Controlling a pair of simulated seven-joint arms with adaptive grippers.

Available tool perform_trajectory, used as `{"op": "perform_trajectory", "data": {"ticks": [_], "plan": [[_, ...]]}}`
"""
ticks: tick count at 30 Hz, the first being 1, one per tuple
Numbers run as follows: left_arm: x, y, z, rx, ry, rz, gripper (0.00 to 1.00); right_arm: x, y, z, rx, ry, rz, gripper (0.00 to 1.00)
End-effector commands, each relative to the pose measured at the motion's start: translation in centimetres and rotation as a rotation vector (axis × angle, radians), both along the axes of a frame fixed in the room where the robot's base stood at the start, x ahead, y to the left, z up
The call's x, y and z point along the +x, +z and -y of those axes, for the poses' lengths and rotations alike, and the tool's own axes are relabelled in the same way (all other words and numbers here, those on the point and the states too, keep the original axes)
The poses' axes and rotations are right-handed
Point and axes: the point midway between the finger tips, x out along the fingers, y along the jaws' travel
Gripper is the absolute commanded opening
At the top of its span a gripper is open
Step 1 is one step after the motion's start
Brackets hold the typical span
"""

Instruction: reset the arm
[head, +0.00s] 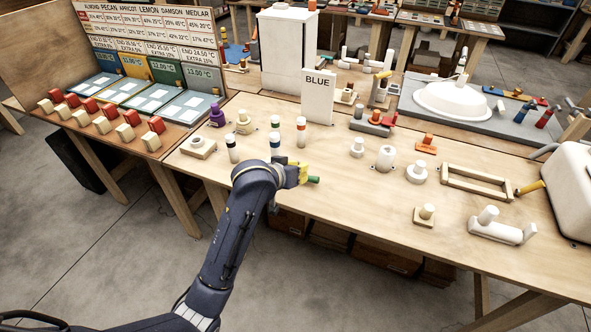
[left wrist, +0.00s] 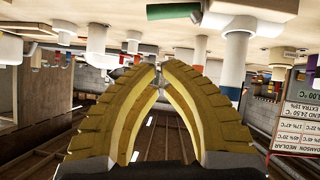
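My left arm comes in from the bottom left of the head view. Its gripper, with yellow ribbed fingers (head: 300,172), is at the front edge of the wooden table. In the left wrist view the two fingers (left wrist: 160,68) curve together and their tips meet, with nothing seen held between them. A green cylinder (head: 314,180) shows just right of the fingers in the head view. In the left wrist view, which looks upside down, the green cylinder (left wrist: 173,11) lies beyond the fingertips, apart from them. My right gripper is in neither view.
White posts with dark bands (head: 232,149) stand close by my left gripper, with a orange-banded post (head: 301,132) behind. A white BLUE sign (head: 318,97) stands farther back. A wooden frame (head: 476,182) and white fittings (head: 387,158) lie right. Open floor (head: 110,235) lies in front.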

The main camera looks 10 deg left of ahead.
Motion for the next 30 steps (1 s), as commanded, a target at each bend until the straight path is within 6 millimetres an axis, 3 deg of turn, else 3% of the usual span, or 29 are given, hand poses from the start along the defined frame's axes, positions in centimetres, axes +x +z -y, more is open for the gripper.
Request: {"op": "perform_trajectory", "data": {"ticks": [10, 13, 16, 20, 24, 30], "plan": [[-1.6, 0.9, -0.8, 0.004, 0.002, -0.001, 0.0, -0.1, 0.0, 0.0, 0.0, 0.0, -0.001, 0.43], [-2.4, -0.1, -1.5, 0.029, 0.01, -0.005, 0.0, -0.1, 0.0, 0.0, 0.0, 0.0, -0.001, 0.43], [-4.2, -2.4, -3.0, 0.09, 0.021, -0.015, 0.0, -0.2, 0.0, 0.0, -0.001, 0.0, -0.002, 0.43], [-7.9, -6.2, -6.3, 0.219, 0.041, -0.034, 0.0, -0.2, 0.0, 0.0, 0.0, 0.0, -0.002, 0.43], [-13.0, -10.0, -10.2, 0.386, 0.05, -0.068, 0.0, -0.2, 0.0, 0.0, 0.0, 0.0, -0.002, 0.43], [-20.9, -13.6, -15.7, 0.635, 0.037, -0.136, 0.0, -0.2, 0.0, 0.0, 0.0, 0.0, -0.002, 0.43]]}}
